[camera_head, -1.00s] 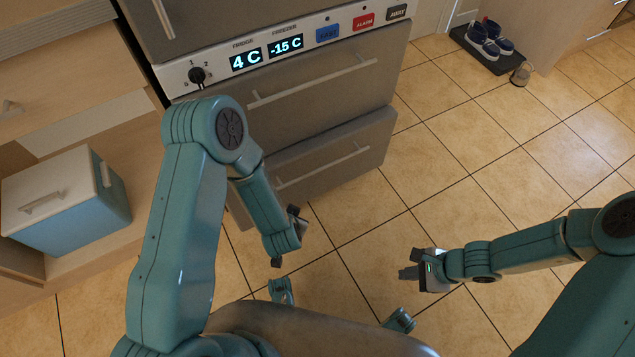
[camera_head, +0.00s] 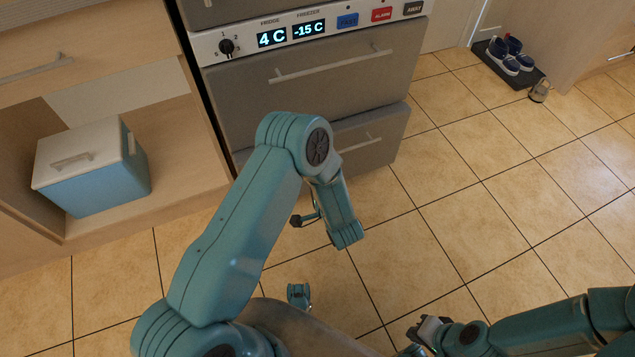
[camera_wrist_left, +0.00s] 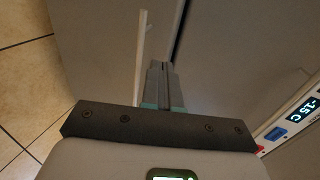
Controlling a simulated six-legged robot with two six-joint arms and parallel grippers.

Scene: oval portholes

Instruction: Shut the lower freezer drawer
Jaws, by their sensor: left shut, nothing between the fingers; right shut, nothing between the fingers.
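The lower freezer drawer (camera_head: 380,155) is a grey front with a pale bar handle, partly hidden behind my left arm. In the head view its front looks flush or nearly flush with the drawer above; I cannot tell if a small gap remains. In the left wrist view the lower drawer front (camera_wrist_left: 95,45) shows its handle, with a dark seam beside it. My left gripper (camera_wrist_left: 158,68) is shut and empty, fingers pointing at the fronts near the handle; contact is unclear. In the head view it is mostly hidden behind its wrist. My right gripper (camera_head: 418,334) is shut and empty above the floor.
The upper freezer drawer (camera_head: 235,90) sits under a control panel (camera_head: 280,60) reading 4 C and -15 C. A blue and white cooler box (camera_head: 95,180) sits in a wooden cabinet at left. Shoes (camera_head: 505,60) on a dark mat stand far right.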

